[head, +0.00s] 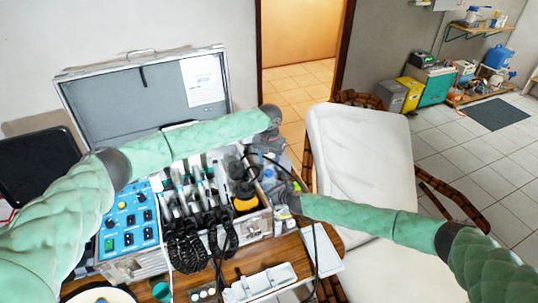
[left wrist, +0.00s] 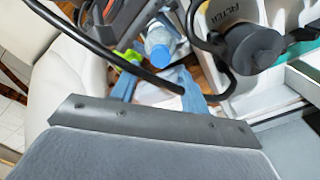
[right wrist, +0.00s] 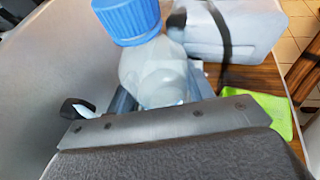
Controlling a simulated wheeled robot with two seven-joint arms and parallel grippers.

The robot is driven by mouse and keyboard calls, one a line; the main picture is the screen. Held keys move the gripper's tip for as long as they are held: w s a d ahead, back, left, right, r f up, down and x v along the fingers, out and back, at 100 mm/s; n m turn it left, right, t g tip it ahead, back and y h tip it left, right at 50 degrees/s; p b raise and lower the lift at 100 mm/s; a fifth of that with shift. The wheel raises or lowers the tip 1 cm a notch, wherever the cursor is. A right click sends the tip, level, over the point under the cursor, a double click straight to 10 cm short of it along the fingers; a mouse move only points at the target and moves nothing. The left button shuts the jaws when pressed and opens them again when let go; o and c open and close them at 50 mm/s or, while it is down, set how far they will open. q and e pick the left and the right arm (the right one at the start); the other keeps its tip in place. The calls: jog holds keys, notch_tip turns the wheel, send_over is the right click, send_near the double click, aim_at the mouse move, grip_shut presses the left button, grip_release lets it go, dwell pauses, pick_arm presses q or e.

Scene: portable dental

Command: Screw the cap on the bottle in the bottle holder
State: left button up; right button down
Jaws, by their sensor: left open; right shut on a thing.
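A translucent bottle (right wrist: 155,72) with a ribbed blue cap (right wrist: 128,18) at its top fills the upper middle of the right wrist view. My right gripper (right wrist: 160,92) is shut on the bottle's body, below the cap. In the left wrist view, the blue cap (left wrist: 158,55) shows just beyond my open left gripper (left wrist: 157,82), with nothing between its fingers. In the head view, my left gripper (head: 268,148) hangs above my right gripper (head: 288,190), at the case's right end. The bottle holder cannot be made out, and whether the cap is tight cannot be told.
A black hose (left wrist: 105,55) crosses in front of my left gripper. A dark handpiece (left wrist: 250,48) stands close to its right. The open dental case (head: 258,222) holds several instruments. A white chair (head: 360,150) stands to the right. A lime-green object (right wrist: 272,112) lies near the bottle.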

aim_at(269, 171)
pick_arm(q)
jog(key=shift+f, duration=2.55)
grip_shut()
jog(key=m, duration=0.5)
jog(key=shift+o, duration=0.7)
grip_release()
